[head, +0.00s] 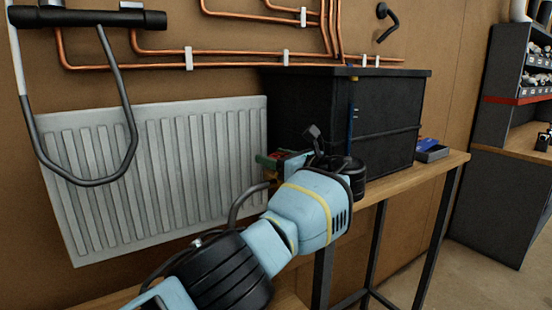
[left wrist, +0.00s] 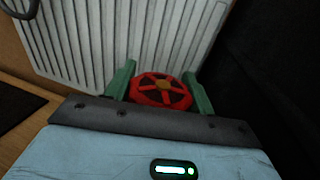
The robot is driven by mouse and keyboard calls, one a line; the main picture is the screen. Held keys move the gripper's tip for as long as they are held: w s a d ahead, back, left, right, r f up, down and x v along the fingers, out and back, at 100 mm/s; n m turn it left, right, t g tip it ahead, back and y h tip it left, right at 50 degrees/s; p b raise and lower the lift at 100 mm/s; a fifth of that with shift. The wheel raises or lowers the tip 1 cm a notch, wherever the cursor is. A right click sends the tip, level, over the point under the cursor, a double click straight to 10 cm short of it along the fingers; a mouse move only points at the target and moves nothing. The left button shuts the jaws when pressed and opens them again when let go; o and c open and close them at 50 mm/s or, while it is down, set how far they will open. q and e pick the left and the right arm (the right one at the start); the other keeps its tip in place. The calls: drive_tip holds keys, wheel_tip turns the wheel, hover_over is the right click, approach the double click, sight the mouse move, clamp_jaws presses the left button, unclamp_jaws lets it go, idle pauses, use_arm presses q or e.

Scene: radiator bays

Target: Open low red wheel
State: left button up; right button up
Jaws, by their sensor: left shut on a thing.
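Only a little red shows there; my arm hides most of the wheel. My right gripper is not in view.
A black box (head: 345,120) stands on a wooden bench (head: 440,165) just right of my left gripper. Copper pipes (head: 230,65) run along the wall above the radiator. A blue item in a small tray (head: 432,152) lies on the bench.

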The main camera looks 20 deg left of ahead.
use_arm(q)
drive_tip(key=o, duration=1)
drive_tip(key=shift+f, duration=0.1)
drive_tip(key=v, duration=0.7)
drive_tip(key=shift+s+d+p, duration=0.15)
drive_tip(key=shift+d+p, duration=0.2)
